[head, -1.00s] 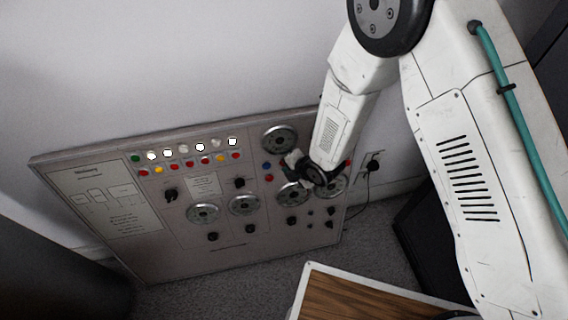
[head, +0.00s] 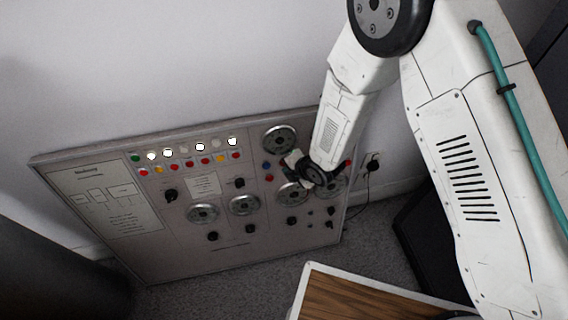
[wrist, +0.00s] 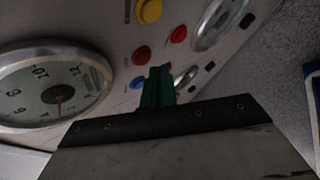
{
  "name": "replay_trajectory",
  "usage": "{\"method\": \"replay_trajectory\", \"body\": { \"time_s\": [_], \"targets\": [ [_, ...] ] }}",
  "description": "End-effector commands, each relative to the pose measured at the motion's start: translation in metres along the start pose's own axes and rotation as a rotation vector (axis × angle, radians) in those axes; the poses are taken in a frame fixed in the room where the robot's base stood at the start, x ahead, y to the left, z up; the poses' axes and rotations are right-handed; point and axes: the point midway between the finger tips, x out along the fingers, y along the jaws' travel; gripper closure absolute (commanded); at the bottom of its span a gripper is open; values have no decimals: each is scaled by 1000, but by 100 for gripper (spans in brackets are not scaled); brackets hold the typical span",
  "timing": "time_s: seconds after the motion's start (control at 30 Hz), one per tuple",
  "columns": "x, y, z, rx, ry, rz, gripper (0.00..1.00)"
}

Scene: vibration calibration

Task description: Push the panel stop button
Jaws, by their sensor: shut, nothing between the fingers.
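A grey control panel (head: 150,255) leans against the wall, with rows of coloured buttons, lamps and round dials. In the wrist view, a red button (wrist: 179,34), a second red button (wrist: 141,55), a yellow button (wrist: 148,10) and a blue button (wrist: 137,82) lie around or just beyond my fingertips. I cannot read which one is the stop button. My gripper (wrist: 158,82) is shut and empty, its green fingers pointing at the panel beside the lower red and blue buttons. Contact cannot be told. In the head view, my wrist hides part of the panel's right side.
A large dial (wrist: 55,95) is close on the left in the wrist view, another (wrist: 220,22) at upper right. A wood-topped table (head: 350,300) stands in front of the panel. A wall socket with a black plug (head: 372,166) is right of the panel.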

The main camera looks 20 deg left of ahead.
Motion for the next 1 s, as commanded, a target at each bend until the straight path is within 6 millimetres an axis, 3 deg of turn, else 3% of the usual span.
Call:
{"method": "replay_trajectory", "body": {
  "time_s": [1.0],
  "targets": [
    [6, 5, 5, 0, 0, 0, 100]
  ]
}}
